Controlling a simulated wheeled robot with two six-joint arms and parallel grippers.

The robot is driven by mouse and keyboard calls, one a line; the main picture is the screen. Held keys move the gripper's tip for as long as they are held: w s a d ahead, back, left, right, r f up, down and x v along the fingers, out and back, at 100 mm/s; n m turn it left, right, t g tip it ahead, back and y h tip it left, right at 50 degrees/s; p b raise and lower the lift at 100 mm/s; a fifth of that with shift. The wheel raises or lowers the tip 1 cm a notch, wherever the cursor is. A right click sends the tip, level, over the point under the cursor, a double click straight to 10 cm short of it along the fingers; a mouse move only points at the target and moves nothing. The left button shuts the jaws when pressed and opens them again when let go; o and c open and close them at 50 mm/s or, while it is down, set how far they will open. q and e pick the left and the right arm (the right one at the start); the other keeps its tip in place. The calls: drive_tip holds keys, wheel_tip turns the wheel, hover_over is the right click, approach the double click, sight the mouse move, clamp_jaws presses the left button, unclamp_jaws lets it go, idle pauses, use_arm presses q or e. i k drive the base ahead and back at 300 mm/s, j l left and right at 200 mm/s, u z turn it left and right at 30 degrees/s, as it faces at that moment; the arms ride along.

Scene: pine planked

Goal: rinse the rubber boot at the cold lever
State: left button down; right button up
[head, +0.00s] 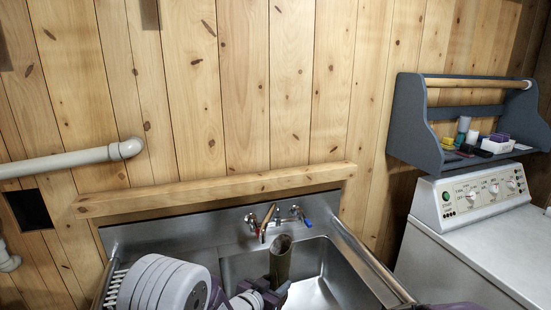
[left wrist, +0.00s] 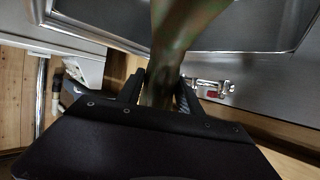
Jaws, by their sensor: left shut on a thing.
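The olive-green rubber boot (head: 280,262) stands roughly upright over the steel sink (head: 340,275), its open top just right of and below the spout. My left gripper (head: 268,297) is shut on it; the left wrist view shows the boot (left wrist: 172,45) between the two dark fingers (left wrist: 160,88). The boot's lower part is hidden. On the back panel are a copper-coloured spout (head: 267,218), a blue-marked lever (head: 308,223) to its right and a red mark (head: 257,231) to its left. I see no running water.
A white washing machine (head: 470,245) stands right of the sink. A grey wall shelf (head: 410,115) above it holds small bottles and boxes. A white pipe (head: 75,160) runs along the wall at left. A wooden ledge (head: 210,190) crosses above the sink.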

sight(298, 211)
drive_tip(key=i+l+u, duration=0.15)
drive_tip(key=l+u, duration=0.15)
drive_tip(key=l, duration=0.15)
drive_tip(key=i+l+u, duration=0.1)
drive_tip(key=l+u, duration=0.15)
drive_tip(key=l, duration=0.25)
drive_tip(key=l+u, duration=0.3)
drive_tip(key=l, duration=0.15)
drive_tip(key=i+l, duration=0.05)
